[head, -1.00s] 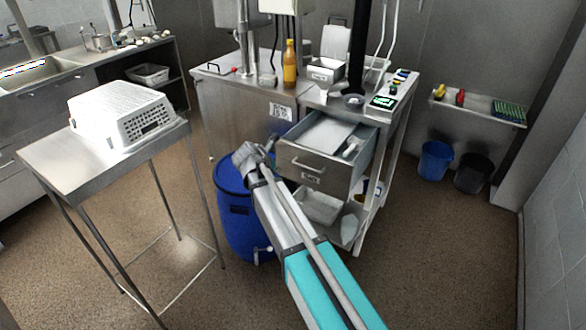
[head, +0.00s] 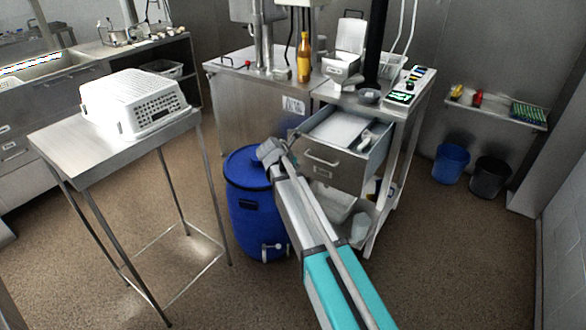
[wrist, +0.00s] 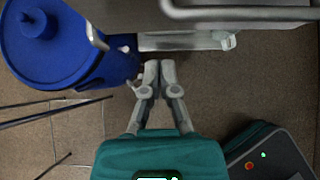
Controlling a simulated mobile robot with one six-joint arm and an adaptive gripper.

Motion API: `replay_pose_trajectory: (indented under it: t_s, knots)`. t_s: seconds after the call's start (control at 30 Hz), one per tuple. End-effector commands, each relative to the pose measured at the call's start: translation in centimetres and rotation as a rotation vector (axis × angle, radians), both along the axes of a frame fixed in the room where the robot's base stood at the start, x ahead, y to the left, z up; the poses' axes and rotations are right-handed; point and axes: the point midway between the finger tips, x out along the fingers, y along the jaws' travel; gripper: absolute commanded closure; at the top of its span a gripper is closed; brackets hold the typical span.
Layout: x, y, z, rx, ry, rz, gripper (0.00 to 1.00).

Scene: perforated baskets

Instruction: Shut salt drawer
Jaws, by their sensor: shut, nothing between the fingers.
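The salt drawer (head: 331,163) is a metal drawer pulled out from the steel cabinet, with a bar handle and a small label on its front. A pale lid or tray and a scoop-like item show inside it. In the wrist view its handle (wrist: 240,13) crosses the top right. My gripper (wrist: 158,66) is shut and empty. In the wrist view it is below the drawer front and the handle, apart from them. In the head view my arm reaches up from the bottom, and its end is just left of the drawer front.
A blue barrel (head: 254,210) with a tap stands left of the drawer, close to my arm; it also shows in the wrist view (wrist: 60,45). A steel table (head: 60,150) with a white perforated basket (head: 133,103) stands at the left.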

Motion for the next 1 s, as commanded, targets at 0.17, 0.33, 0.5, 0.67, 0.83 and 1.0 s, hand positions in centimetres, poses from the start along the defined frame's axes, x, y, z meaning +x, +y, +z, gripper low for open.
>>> replay_pose_trajectory:
  t_s: [0.17,0.33,0.5,0.67,0.83,1.0]
  knots:
    - [1.3,-0.9,-1.8,-0.001,-0.001,-0.001,1.00]
    - [2.9,-2.0,-1.8,-0.001,-0.001,-0.001,1.00]
    - [4.2,-3.0,-1.8,0.000,0.000,-0.001,1.00]
    - [4.7,-3.4,-1.8,0.000,0.000,0.000,1.00]
    - [4.7,-3.5,-1.8,0.000,0.000,0.000,1.00]
    - [4.6,-4.0,-1.8,0.001,0.000,-0.001,1.00]
